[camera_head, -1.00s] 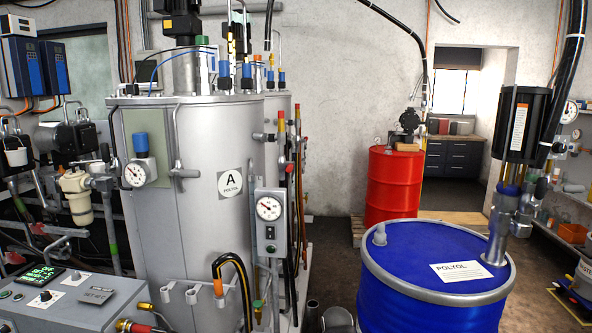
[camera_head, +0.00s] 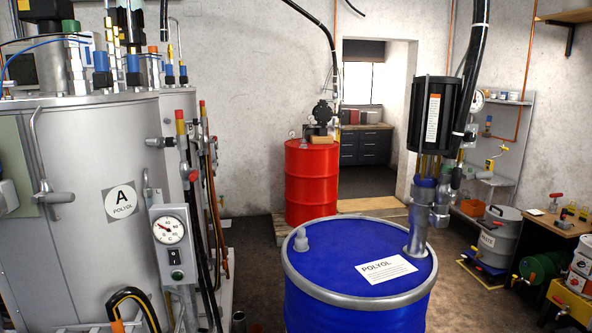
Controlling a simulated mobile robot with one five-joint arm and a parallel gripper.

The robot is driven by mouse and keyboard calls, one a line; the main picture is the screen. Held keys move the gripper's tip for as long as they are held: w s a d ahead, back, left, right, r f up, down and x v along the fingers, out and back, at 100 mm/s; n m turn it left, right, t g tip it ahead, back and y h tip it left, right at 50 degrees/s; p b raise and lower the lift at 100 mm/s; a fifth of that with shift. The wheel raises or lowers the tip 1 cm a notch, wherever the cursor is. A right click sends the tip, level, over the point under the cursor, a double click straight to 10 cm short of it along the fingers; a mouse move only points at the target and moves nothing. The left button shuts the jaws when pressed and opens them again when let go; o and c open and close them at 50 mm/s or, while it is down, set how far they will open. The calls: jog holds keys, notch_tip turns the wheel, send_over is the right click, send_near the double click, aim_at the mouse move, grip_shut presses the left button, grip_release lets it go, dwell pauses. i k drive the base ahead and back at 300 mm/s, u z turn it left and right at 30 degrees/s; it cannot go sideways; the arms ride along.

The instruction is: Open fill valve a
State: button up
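A large grey tank (camera_head: 85,250) marked with a round "A POLYOL" sign (camera_head: 122,201) stands at the left. Valves and pipes run down its right side, among them a fitting with a red top (camera_head: 180,121) beside a grey valve body (camera_head: 158,142). I cannot tell which one is fill valve a, or whether it is open. A gauge box (camera_head: 172,235) with a dial stands in front of the tank. A blue drum (camera_head: 350,262) labelled POLYOL stands at the centre, with a black pump (camera_head: 433,115) upright in its lid. My gripper is not in view.
A red drum (camera_head: 312,180) stands on a pallet against the back wall. A doorway (camera_head: 375,180) opens behind it. A grey can (camera_head: 497,238), a wooden bench (camera_head: 560,225) and a green drum (camera_head: 540,268) fill the right side. Bare floor shows between the tank and the blue drum.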

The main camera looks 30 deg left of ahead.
aim_at(195, 174)
jog(key=z, duration=0.85)
jog(key=k, duration=1.4)
jog(key=u, duration=2.15)
jog(key=i, duration=0.9)
